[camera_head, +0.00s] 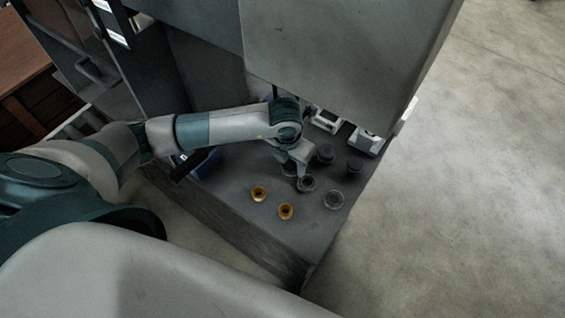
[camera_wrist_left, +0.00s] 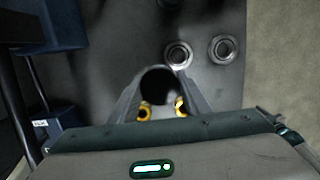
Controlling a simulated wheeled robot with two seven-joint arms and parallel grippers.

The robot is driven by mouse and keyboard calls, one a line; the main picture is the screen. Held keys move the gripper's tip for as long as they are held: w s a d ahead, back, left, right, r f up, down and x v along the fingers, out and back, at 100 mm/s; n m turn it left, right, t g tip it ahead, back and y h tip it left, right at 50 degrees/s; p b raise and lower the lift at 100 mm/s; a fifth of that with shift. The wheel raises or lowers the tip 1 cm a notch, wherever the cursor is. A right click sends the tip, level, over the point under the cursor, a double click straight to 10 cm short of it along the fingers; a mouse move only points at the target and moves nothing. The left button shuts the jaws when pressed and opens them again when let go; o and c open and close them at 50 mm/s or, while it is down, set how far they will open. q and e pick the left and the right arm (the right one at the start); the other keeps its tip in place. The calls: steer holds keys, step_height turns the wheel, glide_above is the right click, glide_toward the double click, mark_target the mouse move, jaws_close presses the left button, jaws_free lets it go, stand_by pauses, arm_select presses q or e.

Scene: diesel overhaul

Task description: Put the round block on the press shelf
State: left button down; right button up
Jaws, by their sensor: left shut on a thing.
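My left gripper (camera_head: 296,166) reaches in from the left over a dark grey surface (camera_head: 240,222). In the left wrist view its fingers (camera_wrist_left: 162,92) are shut on a dark round block (camera_wrist_left: 158,82), which is between them. In the head view the block is a small dark shape (camera_head: 289,169) at the fingertips, partly hidden by the gripper. I cannot tell whether it touches the surface. I cannot tell for sure which surface is the press shelf. My right gripper is not in view.
Two grey rings (camera_head: 306,184) (camera_head: 334,200), two gold rings (camera_head: 258,194) (camera_head: 286,210) and two dark round parts (camera_head: 325,153) (camera_head: 354,168) stand near the gripper. A large grey housing (camera_head: 340,50) overhangs behind. The front of the surface is clear.

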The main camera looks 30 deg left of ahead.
arm_select(q)
steer(key=w+a+f+b, duration=0.1)
steer(key=a+f, duration=0.1)
steer(key=w+a+f+b, duration=0.1)
steer(key=w+a, duration=0.1)
steer(key=shift+w+a+f+b, duration=0.15)
steer(key=shift+a+f+b, duration=0.2)
steer(key=shift+w+a+f, duration=0.25)
steer(key=shift+w+a, duration=0.15)
steer(key=shift+a, duration=0.2)
steer(key=shift+f+b, duration=1.3)
steer(key=shift+f, duration=0.7)
steer(key=shift+f, duration=0.1)
steer(key=c, duration=1)
jaws_free()
steer(key=shift+s, duration=0.1)
